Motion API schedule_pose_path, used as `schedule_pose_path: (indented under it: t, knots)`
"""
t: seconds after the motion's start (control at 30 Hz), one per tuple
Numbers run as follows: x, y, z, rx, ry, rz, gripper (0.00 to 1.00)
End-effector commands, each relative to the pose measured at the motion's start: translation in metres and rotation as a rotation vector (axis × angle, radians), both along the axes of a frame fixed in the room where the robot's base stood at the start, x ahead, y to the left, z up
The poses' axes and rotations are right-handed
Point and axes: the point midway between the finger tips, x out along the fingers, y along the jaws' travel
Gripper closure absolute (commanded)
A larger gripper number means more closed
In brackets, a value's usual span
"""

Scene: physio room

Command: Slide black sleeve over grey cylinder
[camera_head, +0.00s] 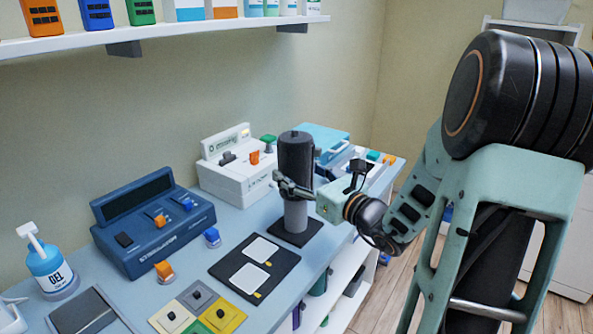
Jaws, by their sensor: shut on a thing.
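The black sleeve (295,154) stands upright around the upper part of the grey cylinder (295,216). The cylinder's lower part shows below the sleeve and rises from a dark square base (292,232) on the table. My gripper (288,185) comes in from the right and is shut on the sleeve near its lower end. The far side of the sleeve and the inside contact with the cylinder are hidden.
A white device (225,178) and a blue device (150,225) stand behind and to the left. A black mat with white pads (230,274) lies in front on the table (205,255). A gel bottle (48,266) stands far left. A shelf (160,35) hangs above.

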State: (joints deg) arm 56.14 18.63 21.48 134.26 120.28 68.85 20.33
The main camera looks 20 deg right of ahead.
Motion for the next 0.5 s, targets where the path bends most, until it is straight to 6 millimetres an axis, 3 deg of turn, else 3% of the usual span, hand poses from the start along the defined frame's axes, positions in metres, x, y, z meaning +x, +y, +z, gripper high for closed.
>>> schedule_pose_path:
  t: [0.5]
  knots:
    - [0.000, 0.000, -0.056, 0.000, -0.001, 0.000, 0.73]
